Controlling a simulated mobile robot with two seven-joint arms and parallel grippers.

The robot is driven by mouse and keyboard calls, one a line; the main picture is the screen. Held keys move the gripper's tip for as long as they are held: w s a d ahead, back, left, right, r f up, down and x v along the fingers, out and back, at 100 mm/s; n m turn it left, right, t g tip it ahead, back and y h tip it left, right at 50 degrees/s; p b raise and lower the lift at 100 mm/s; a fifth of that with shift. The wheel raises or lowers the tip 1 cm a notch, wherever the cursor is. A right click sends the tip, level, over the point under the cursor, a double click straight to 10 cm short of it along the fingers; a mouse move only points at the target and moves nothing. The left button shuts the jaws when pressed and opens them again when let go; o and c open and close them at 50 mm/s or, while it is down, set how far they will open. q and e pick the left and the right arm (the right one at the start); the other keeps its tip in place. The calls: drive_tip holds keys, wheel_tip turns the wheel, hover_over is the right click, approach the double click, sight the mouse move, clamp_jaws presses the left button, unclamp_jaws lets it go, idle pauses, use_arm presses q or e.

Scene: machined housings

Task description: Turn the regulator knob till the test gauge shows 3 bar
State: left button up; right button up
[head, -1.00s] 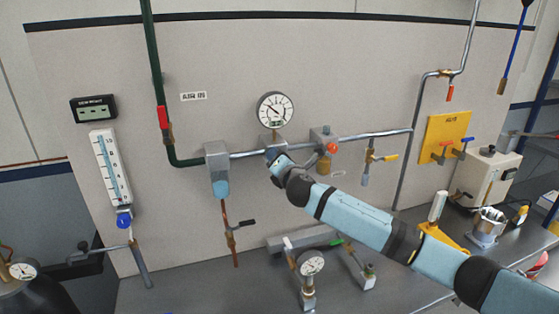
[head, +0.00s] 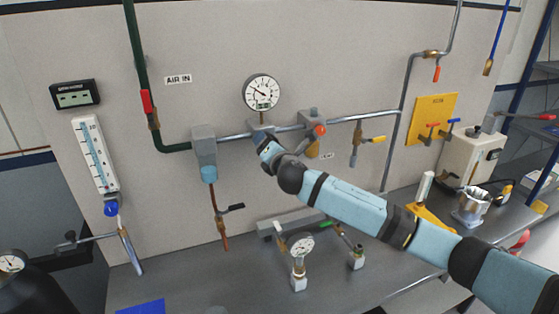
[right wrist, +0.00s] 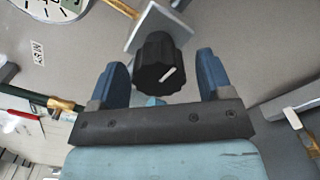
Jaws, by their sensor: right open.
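In the right wrist view, the regulator knob (right wrist: 158,64) is black and ribbed with a white pointer line, below a light grey block (right wrist: 160,25). My right gripper (right wrist: 162,66) is open, its two blue fingers on either side of the knob with visible gaps. In the head view, my right gripper (head: 266,143) is at the regulator (head: 261,131) on the wall pipe; its end hides the knob. A round white gauge (head: 262,92) is above the regulator. Another gauge (head: 302,246) stands on the bench. No label shows which is the test gauge; readings are too small. My left gripper is out of view.
Grey blocks (head: 203,146) and (head: 313,117) flank the regulator on the pipe. A yellow-handled valve (head: 374,140) hangs to the right. A blue item (head: 142,307) lies on the bench (head: 220,280) at front left. Open bench lies below the panel.

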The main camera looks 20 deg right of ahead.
drive_tip(key=s+b, duration=0.2)
drive_tip(key=s, duration=0.9)
drive_tip(key=shift+s+d, duration=0.25)
drive_tip(key=shift+s, duration=0.15)
